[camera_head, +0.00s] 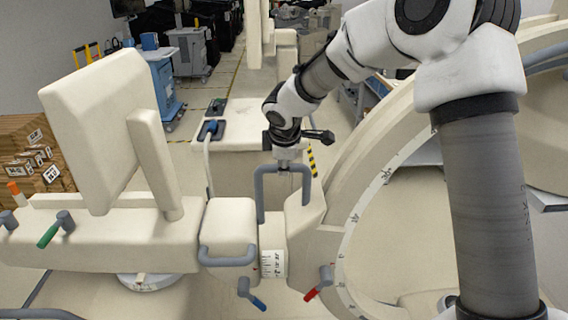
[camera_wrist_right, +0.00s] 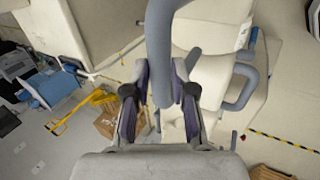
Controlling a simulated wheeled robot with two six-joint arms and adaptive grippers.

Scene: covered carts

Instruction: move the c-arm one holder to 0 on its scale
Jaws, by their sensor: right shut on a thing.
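The c-arm one holder (camera_head: 305,222) is a cream block at the middle of the head view, beside the large curved arc. A grey U-shaped handle (camera_head: 260,193) stands up from it. My right gripper (camera_head: 284,163) comes down from above and is shut on the top bar of this handle. In the wrist view the grey bar (camera_wrist_right: 160,50) runs between the two fingers of the right gripper (camera_wrist_right: 161,88). A white scale (camera_head: 273,263) with dark marks shows below the handle; its numbers are too small to read surely. My left gripper is not in view.
A cream block with a grey rail (camera_head: 228,257) stands left of the scale. A blue lever (camera_head: 251,293) and a red lever (camera_head: 319,283) stick out below. A cream monitor (camera_head: 100,125) stands at left. The arc (camera_head: 345,235) curves close by at right.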

